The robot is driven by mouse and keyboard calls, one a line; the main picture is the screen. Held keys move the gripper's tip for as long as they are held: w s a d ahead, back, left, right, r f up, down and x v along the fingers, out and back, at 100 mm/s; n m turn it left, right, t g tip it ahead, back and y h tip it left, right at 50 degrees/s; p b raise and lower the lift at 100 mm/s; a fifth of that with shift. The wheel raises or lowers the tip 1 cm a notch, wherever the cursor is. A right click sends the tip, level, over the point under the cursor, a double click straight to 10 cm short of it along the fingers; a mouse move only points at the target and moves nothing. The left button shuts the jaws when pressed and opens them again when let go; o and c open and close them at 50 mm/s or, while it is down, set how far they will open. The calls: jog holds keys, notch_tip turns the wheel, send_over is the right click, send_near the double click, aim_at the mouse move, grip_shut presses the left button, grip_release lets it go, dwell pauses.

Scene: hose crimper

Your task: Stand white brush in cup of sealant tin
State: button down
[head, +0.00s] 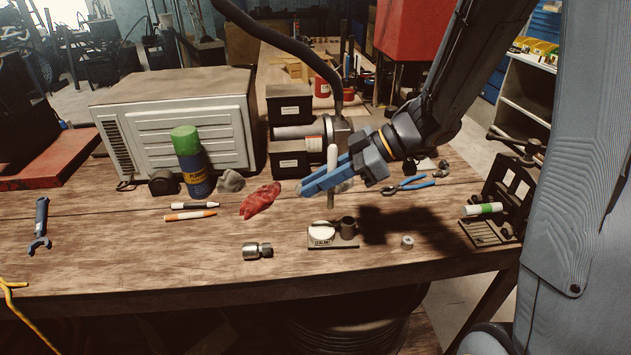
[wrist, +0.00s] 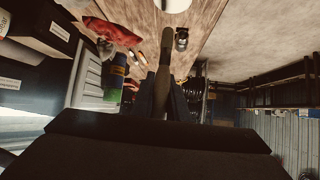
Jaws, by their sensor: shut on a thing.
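The white brush (head: 332,158) stands roughly upright in my gripper (head: 308,186). Its pale upper part shows above the blue fingers and a darker part shows below them. My gripper is shut on it, above the bench. In the wrist view the brush (wrist: 164,65) points up the picture from between the fingers. The sealant tin (head: 321,234), white-topped and labelled, sits on a small dark base on the bench. A dark grey cup (head: 348,228) stands at its right. The brush's lower end appears above and slightly left of the cup, apart from it. The cup's inside is hidden.
A metal hose fitting (head: 257,250) lies left of the tin and a small ring (head: 407,242) lies right. A red cloth (head: 261,200), two markers (head: 190,216) and a green-capped can (head: 190,160) are further left. Blue-handled pliers (head: 411,185) lie behind. The bench front is clear.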

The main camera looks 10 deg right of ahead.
jog(key=shift+f+b, duration=1.65)
jog(key=shift+f, duration=1.5)
jog(key=shift+s+f, duration=0.1)
jog(key=shift+f, duration=0.45)
jog(key=c, duration=1.6)
grip_release()
jog(key=shift+c, duration=0.2)
jog(key=shift+d+r, duration=0.2)
jog(key=w+b+v, duration=0.1)
jog(key=v, duration=0.6)
jog(key=shift+s+d, duration=0.2)
jog(key=shift+s, duration=0.3)
